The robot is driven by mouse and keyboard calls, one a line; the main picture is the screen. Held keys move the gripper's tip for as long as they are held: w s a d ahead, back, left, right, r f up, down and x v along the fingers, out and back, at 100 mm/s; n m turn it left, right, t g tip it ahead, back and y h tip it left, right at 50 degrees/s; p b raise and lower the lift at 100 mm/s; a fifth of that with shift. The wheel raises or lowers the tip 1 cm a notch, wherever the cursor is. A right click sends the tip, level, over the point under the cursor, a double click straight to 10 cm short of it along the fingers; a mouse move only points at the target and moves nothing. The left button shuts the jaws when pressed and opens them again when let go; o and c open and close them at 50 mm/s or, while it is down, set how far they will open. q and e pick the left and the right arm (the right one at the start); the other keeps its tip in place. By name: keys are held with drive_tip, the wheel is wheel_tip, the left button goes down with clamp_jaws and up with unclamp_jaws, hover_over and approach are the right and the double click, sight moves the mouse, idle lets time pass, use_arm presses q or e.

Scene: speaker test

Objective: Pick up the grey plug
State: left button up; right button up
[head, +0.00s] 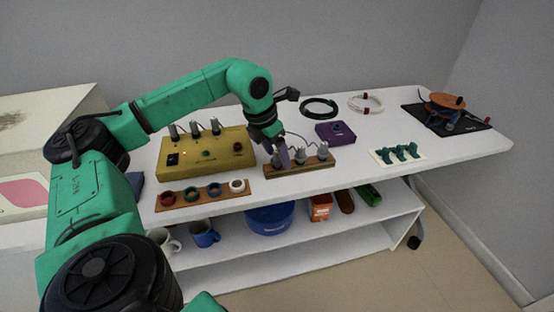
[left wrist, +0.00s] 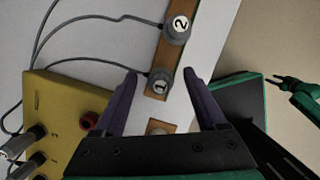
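A grey plug marked 1 (left wrist: 160,84) stands upright in a wooden rack (left wrist: 170,48). A second grey plug marked 2 (left wrist: 177,27) stands beside it. In the head view two grey plugs (head: 300,157) (head: 323,151) show on the rack (head: 290,172). My left gripper (left wrist: 161,76) is open, with its purple fingers on either side of plug 1 in the wrist view. I cannot tell whether they touch it. In the head view this gripper (head: 284,153) is over the rack's left end. My right gripper (left wrist: 277,80) shows small at the wrist view's right edge, its fingers apart.
A yellow box (head: 205,160) with several cabled plugs stands left of the rack. A purple box (head: 335,132) is behind it. A strip of coloured rings (head: 203,195) lies in front of the yellow box. Cables run behind the rack. The white table's front edge is close.

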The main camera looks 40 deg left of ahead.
use_arm(q)
clamp_jaws()
drive_tip(key=shift+r, duration=0.5)
wheel_tip(320, 180, up, 19)
drive_tip(key=p, duration=0.4)
use_arm(e)
drive_tip(key=s, duration=0.1)
drive_tip(key=s+r, duration=0.1)
drive_tip(key=s, duration=0.1)
drive_tip(key=s+d, duration=0.1)
drive_tip(key=s, duration=0.1)
drive_tip(key=shift+s+r, duration=0.25)
drive_tip(key=shift+r, duration=0.15)
use_arm(q)
drive_tip(key=shift+r+p, duration=0.1)
drive_tip(key=shift+p, duration=0.25)
use_arm(e)
drive_tip(key=shift+r, duration=0.1)
use_arm(q)
wheel_tip(320, 180, up, 4)
drive_tip(key=p, duration=0.4)
drive_tip(key=shift+p, duration=0.35)
use_arm(e)
wheel_tip(320, 180, up, 5)
drive_tip(key=shift+f, duration=0.2)
